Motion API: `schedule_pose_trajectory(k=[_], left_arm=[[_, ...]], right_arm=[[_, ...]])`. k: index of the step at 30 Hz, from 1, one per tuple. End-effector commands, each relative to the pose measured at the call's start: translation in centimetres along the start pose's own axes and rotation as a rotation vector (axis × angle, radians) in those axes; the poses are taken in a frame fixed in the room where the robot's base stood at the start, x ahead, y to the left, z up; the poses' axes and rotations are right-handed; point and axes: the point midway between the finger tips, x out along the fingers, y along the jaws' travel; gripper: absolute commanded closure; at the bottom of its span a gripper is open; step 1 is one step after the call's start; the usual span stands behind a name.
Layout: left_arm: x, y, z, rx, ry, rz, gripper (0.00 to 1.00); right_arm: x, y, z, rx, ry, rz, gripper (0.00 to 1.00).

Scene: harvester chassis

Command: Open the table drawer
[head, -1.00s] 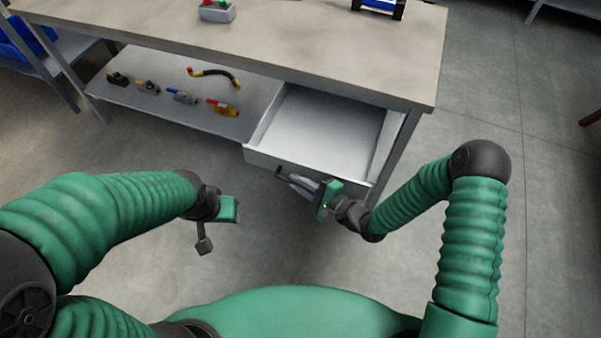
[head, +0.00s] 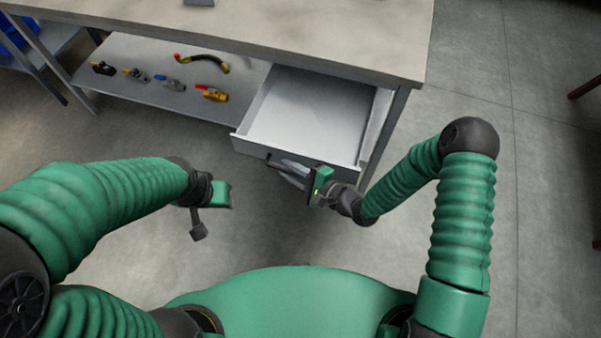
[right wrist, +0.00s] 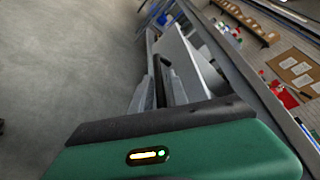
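The table drawer (head: 300,110) is pulled well out from under the table (head: 330,45), and its pale inside looks empty. Its dark handle (right wrist: 160,82) is on the drawer front. My right gripper (head: 283,168) is at the handle, and in the right wrist view its grey fingers (right wrist: 158,92) lie on both sides of the dark bar, closed on it. My left gripper (head: 198,232) hangs to the left, away from the drawer, with its fingers turned so that its opening does not show clearly.
A lower shelf (head: 150,100) left of the drawer holds several valves and a curved hose (head: 208,62). A grey object (head: 199,2) sits on the tabletop at the top edge. The floor (head: 260,235) between my body and the table is clear.

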Motion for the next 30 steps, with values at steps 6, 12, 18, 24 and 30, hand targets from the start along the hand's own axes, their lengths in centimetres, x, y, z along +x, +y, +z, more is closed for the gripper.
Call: schedule_pose_trajectory(k=[6, 12, 18, 24, 30], left_arm=[[-0.3, 0.0, -0.1, 0.0, 0.0, 0.0, 0.55], [-1.0, 0.0, -0.2, 0.0, 0.0, 0.0, 0.55], [-1.7, 0.0, -0.4, 0.0, 0.0, 0.0, 0.55], [-2.0, 0.0, -0.5, 0.0, 0.0, 0.0, 0.55], [-2.0, 0.0, -0.5, 0.0, 0.0, 0.0, 0.55]], right_arm=[[-1.5, -0.1, -0.1, 0.001, 0.002, 0.0, 0.8], [-6.8, -0.2, -0.1, 0.004, 0.006, -0.001, 0.8], [-12.6, -0.1, -0.2, 0.003, 0.007, -0.001, 0.8], [-16.1, 0.0, -0.2, 0.002, 0.004, 0.001, 0.8], [-16.9, 0.1, -0.2, 0.002, 0.002, 0.001, 0.8]])
